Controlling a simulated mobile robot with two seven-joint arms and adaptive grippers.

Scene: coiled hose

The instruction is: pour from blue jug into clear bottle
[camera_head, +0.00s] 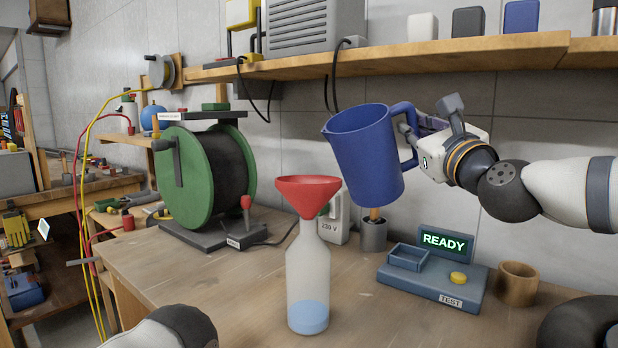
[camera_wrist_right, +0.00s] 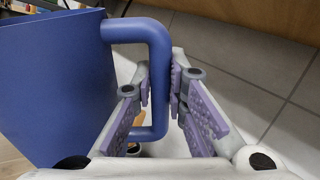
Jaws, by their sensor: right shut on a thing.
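The blue jug (camera_head: 367,155) is held in the air above the bench, up and to the right of the bottle, tilted slightly with its spout toward the left. My right gripper (camera_head: 411,143) is shut on the jug's handle; in the right wrist view the purple pads (camera_wrist_right: 172,92) press on the handle (camera_wrist_right: 158,60). The clear bottle (camera_head: 309,262) stands upright on the bench with a little blue liquid (camera_head: 308,317) at its bottom. A red funnel (camera_head: 307,190) sits in its mouth. No stream shows between jug and funnel. My left gripper is not in view.
A green hose reel (camera_head: 185,175) stands behind the bottle to the left. A blue tester with a READY screen (camera_head: 444,241) and a wooden cup (camera_head: 516,284) are at the right. A grey pot (camera_head: 373,236) stands behind the bottle. A shelf (camera_head: 440,56) runs above.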

